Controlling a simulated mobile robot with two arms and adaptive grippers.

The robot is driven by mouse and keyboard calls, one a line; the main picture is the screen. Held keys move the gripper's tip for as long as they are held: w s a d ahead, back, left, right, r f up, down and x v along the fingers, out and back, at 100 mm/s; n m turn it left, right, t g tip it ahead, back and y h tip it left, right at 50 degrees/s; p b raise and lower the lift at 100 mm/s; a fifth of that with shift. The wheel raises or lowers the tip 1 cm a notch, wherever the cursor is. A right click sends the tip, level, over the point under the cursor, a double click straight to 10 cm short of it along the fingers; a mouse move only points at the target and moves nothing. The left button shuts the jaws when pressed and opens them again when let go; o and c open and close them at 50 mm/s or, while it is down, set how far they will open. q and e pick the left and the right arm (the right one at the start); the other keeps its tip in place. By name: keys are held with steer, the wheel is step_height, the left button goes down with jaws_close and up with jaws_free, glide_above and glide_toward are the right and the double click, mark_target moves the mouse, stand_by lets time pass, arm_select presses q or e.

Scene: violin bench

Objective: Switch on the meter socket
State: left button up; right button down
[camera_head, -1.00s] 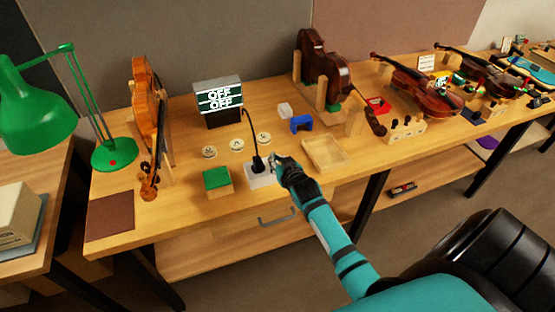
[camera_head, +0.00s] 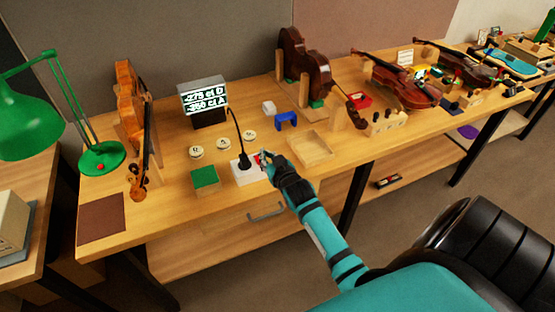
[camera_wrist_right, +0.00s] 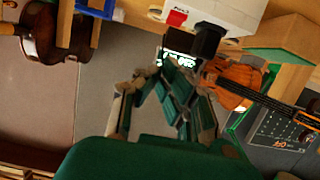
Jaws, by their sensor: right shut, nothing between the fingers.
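The meter socket (camera_head: 247,178) is a white block on the bench with a black plug (camera_head: 244,161) standing in it and a cord running up to the meter (camera_head: 203,101). A red switch (camera_head: 258,159) shows on its right end. The meter's display is lit with two lines of readings, about -275 and -350. My right gripper (camera_head: 265,158) is shut and empty, right beside the switch; I cannot tell whether it touches. The wrist view shows the socket (camera_wrist_right: 232,12) and its red switch (camera_wrist_right: 177,17) beyond the fingers. My left gripper is out of view.
A green-topped block (camera_head: 205,178) is left of the socket, and an empty wooden tray (camera_head: 310,148) is to its right. Several round discs (camera_head: 224,144) lie behind. A drawer handle (camera_head: 266,212) projects below.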

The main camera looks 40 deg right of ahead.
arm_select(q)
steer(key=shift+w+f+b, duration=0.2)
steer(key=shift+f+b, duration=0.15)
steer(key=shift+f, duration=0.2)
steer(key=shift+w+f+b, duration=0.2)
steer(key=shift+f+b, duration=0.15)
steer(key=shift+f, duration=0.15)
arm_select(e)
steer(key=s+a, duration=0.1)
steer(key=s, duration=0.6)
steer(key=shift+a+r, duration=0.3)
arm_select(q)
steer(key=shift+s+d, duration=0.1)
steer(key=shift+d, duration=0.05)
arm_select(e)
steer(key=shift+w+f, duration=0.1)
